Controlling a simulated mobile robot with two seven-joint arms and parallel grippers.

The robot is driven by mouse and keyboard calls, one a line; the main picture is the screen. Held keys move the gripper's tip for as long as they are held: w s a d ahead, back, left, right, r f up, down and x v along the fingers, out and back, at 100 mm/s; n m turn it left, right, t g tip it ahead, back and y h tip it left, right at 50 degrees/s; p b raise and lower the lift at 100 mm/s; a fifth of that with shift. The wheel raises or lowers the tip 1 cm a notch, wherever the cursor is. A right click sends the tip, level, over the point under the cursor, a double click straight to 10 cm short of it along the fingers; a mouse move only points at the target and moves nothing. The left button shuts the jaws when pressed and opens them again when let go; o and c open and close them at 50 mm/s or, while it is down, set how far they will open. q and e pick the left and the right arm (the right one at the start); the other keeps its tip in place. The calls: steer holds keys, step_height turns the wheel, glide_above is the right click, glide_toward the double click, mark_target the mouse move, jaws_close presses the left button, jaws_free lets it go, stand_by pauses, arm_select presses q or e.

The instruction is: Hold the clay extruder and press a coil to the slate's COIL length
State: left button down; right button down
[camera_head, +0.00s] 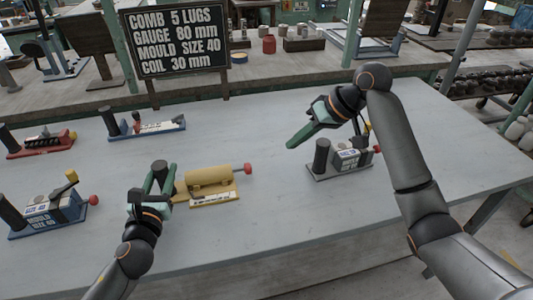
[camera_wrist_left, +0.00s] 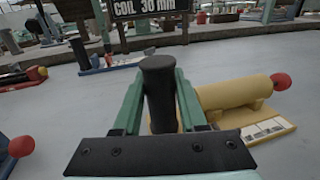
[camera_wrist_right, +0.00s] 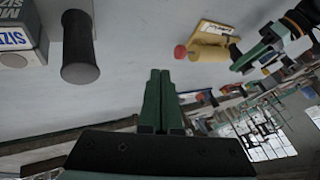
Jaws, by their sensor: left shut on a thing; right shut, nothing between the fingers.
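The yellow clay extruder (camera_head: 210,178) lies on the table, with a cylindrical barrel, a red knob (camera_head: 248,168) at its right end and a pale scale strip along its front edge. Its upright black handle (camera_wrist_left: 160,85) stands between the fingers of my left gripper (camera_head: 161,170), which is shut on it. My right gripper (camera_head: 290,146) is shut and empty, in the air to the right of the extruder; its closed fingers (camera_wrist_right: 160,75) show in the right wrist view. The slate (camera_head: 178,38) stands at the back and reads "COIL 30 mm". No clay coil can be made out.
A grey tool (camera_head: 345,162) with a black handle stands under my right arm. A blue mould tool (camera_head: 50,215) is at the left front, a red tool (camera_head: 42,145) at the far left, and a blue tool (camera_head: 146,127) behind.

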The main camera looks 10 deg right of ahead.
mark_target(248, 168)
steer(key=w+a+r+n+g+h, duration=0.2)
steer(key=w+a+n+g, duration=0.2)
steer(key=a+n, duration=0.85)
step_height(248, 168, down, 10)
steer(key=n, duration=0.3)
steer(key=shift+r, duration=0.15)
